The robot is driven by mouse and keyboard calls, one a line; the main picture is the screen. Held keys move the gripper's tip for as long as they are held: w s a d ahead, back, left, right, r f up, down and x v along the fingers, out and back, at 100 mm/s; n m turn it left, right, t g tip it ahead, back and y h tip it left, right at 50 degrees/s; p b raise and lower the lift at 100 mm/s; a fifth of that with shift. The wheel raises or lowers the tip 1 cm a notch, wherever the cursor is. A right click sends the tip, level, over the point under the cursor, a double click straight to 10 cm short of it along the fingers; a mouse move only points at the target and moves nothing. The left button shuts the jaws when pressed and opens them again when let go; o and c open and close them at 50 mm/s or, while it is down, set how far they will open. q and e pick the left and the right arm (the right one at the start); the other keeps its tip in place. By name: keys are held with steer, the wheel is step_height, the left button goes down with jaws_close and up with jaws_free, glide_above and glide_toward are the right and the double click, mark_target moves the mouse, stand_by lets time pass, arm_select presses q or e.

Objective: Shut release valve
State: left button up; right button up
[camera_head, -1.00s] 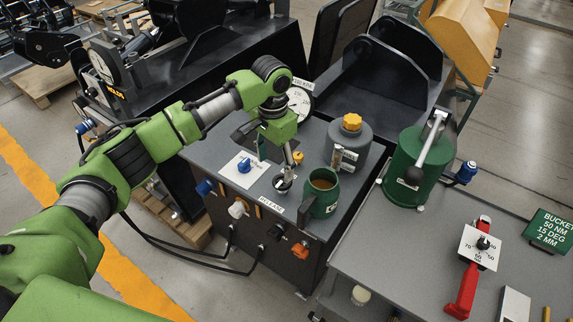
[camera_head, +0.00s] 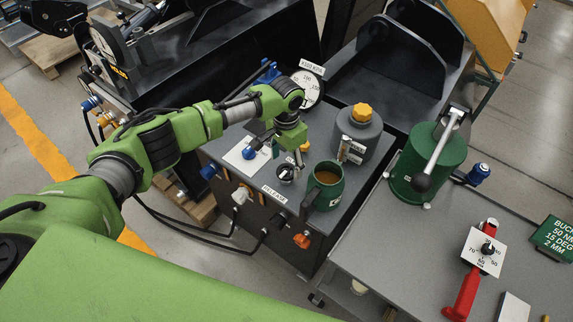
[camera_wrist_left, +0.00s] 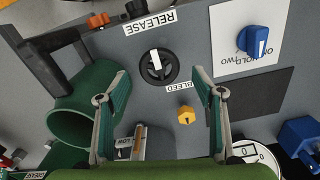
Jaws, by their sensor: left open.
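The release valve is a round black knob with a white bar (camera_wrist_left: 158,64), beside the RELEASE label (camera_wrist_left: 150,22) in the wrist view. In the head view the knob (camera_head: 286,174) is on the grey panel top (camera_head: 232,178). My left gripper (camera_wrist_left: 159,72) is open, its two green fingers apart on either side of the knob in the wrist view. In the head view the left gripper (camera_head: 290,150) points down above the panel, just behind the knob. I cannot tell its exact height. My right gripper is not in view.
A yellow bleed knob (camera_wrist_left: 186,116) is near the valve. A blue selector (camera_wrist_left: 256,42) sits on a white plate. A green mug (camera_head: 326,186) and a grey bottle with a yellow cap (camera_head: 358,134) stand close by. A grey bench (camera_head: 400,250) is at right.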

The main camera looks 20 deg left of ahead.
mark_target(286, 171)
arm_select(q)
step_height(286, 171, down, 2)
steer(key=shift+f, duration=0.1)
steer(key=shift+s+f, duration=0.1)
steer(key=shift+f, duration=0.25)
steer(key=shift+c, duration=0.4)
steer(key=c, duration=1)
steer(key=shift+c, duration=0.2)
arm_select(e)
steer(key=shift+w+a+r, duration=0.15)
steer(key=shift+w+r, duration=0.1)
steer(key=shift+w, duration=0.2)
